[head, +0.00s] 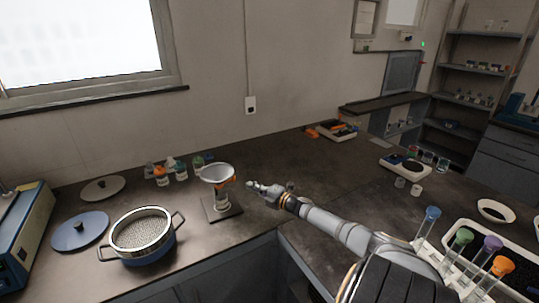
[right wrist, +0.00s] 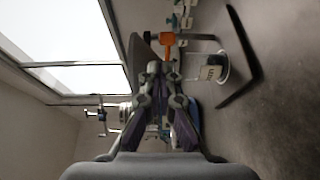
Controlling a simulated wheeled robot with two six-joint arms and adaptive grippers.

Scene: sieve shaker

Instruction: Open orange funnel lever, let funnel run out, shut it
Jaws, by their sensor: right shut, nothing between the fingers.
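The metal funnel (head: 217,171) stands on a small stand with a dark base plate (head: 222,208), near the middle of the bench. Its orange lever (head: 229,182) is on the funnel's right side. The lever also shows in the right wrist view (right wrist: 168,40), just beyond the fingertips. A clear labelled container (right wrist: 213,68) stands under the funnel. My right gripper (head: 250,184) is to the right of the lever, shut and empty, with a small gap to it. In the right wrist view its fingertips (right wrist: 158,68) meet. My left gripper is out of view. The funnel's contents cannot be made out.
A sieve pan (head: 141,235) with two handles stands left of the funnel, beside a blue lid (head: 80,231) and a grey lid (head: 102,188). Tubes with coloured caps (head: 460,240) stand at right. The bench behind my right gripper is clear.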

